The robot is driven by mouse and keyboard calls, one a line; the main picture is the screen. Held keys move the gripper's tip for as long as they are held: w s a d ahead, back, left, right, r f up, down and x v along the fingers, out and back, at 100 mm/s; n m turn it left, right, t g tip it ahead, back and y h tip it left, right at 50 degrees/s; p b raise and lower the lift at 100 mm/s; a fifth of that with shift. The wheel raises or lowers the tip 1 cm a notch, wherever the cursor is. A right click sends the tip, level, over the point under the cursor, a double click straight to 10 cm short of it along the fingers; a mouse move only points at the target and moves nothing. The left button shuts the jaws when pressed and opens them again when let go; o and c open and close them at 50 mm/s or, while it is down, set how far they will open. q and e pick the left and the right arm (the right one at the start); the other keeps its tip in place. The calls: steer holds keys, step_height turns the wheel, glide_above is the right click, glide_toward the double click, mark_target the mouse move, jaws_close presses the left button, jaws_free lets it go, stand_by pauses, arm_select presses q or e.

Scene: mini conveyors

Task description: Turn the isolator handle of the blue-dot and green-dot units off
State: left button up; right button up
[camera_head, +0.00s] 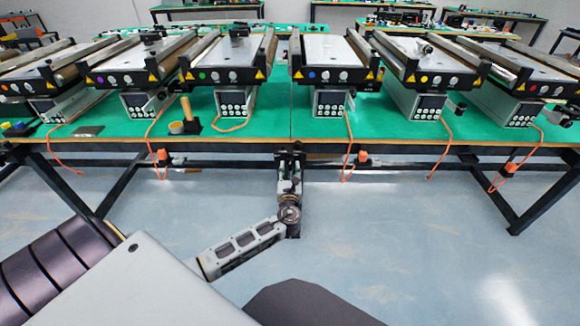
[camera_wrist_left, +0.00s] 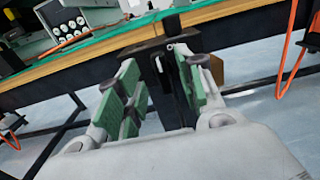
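The blue-dot unit (camera_head: 311,75) is the conveyor just right of the table's middle in the head view. The green-dot unit (camera_head: 202,76) is just left of the middle. Under them hang their grey control boxes (camera_head: 330,103), (camera_head: 234,101). I cannot make out their isolator handles or how they are set. My left gripper (camera_head: 291,158) is at the table's front edge, between the two units and below their boxes. My right gripper is not in view.
The green table (camera_head: 275,125) has a wooden front edge and black legs. Orange cables hang in front of it, with orange pieces (camera_head: 362,157) below the edge. The floor in front is clear.

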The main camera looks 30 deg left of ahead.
mark_target(290, 163)
arm_select(q)
steer(key=shift+x, duration=1.5)
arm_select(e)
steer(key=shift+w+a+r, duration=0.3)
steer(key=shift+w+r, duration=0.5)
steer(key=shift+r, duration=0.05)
arm_select(q)
steer(key=shift+c, duration=0.5)
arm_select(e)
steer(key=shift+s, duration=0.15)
arm_select(q)
jaws_close()
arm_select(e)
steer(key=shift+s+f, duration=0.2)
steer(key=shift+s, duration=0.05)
